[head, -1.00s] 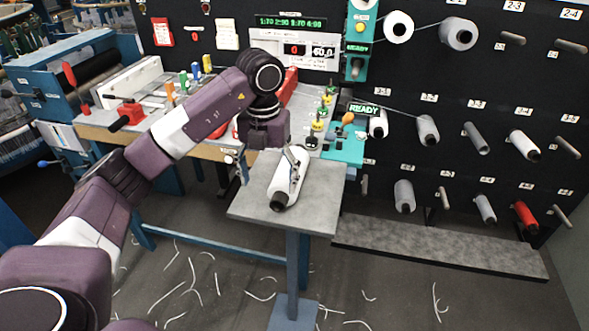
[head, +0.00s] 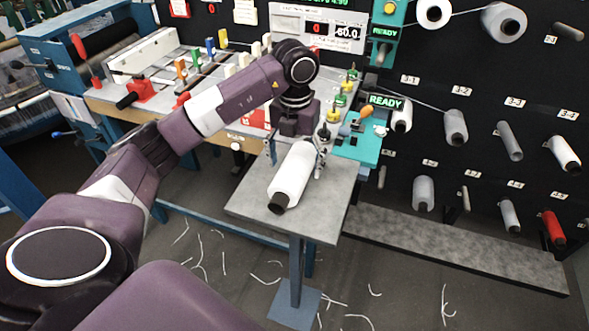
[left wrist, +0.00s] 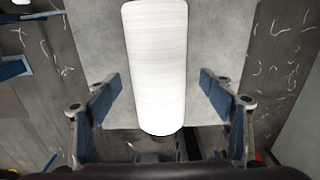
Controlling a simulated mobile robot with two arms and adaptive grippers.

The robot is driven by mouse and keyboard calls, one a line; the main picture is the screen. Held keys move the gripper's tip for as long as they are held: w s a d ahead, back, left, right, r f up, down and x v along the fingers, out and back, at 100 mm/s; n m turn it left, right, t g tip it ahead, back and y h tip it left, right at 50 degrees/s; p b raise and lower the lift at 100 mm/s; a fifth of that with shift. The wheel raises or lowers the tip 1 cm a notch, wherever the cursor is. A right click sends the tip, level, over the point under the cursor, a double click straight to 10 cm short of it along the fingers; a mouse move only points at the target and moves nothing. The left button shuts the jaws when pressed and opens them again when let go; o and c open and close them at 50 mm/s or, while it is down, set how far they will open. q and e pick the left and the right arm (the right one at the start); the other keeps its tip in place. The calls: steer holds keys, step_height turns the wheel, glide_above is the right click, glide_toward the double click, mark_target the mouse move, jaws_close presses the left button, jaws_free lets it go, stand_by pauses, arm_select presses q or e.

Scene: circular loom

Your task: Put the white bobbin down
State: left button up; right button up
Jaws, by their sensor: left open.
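The white bobbin (head: 292,176) lies on its side on the small grey table (head: 330,215), its dark core end pointing to the front left. My left gripper (head: 297,151) is over the bobbin's far end, pointing down, with its fingers spread to either side. In the left wrist view the bobbin (left wrist: 157,60) lies lengthwise on the grey top. The blue-padded fingers of the left gripper (left wrist: 160,97) stand wide apart, with visible gaps to the bobbin on both sides. My right gripper is not in view.
A dark rack with several bobbins, one of them red (head: 554,229), stands at the right. A workbench with coloured levers (head: 180,68) and a teal READY panel (head: 362,148) are behind the grey table. The table's front right is bare. White thread scraps litter the floor.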

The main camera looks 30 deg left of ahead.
arm_select(q)
step_height(320, 180, down, 3)
steer(key=shift+w+a+r+p, duration=0.1)
steer(key=shift+a+r+p, duration=0.05)
steer(key=shift+p, duration=0.3)
steer(key=shift+f, duration=0.65)
steer(key=c, duration=1.6)
steer(key=shift+c, duration=0.3)
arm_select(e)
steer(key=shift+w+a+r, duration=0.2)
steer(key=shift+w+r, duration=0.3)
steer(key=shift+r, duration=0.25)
arm_select(q)
steer(key=shift+r, duration=0.1)
